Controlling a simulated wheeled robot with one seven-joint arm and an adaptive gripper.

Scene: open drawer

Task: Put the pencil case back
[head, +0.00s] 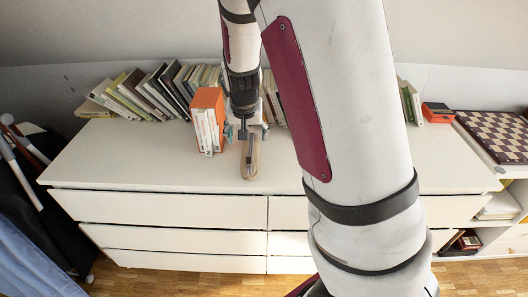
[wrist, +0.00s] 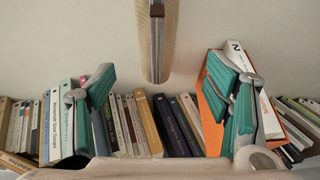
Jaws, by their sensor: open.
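The pencil case is most likely the long beige thing with a dark zip-like strip (head: 250,158), lying on the white dresser top. In the wrist view the beige case (wrist: 157,40) enters from the top edge, and its rounded end lies between the two fingers, near their tips. My gripper (head: 246,130) hangs over the dresser at the far end of the case, beside the orange box of books. Part of the case is out of the wrist view.
A row of books (head: 150,92) leans along the back of the white dresser (head: 110,160). An orange holder (head: 208,106) with white books stands close left of my gripper. A red box (head: 437,112) and a chessboard (head: 497,133) are at right. The left dresser top is clear.

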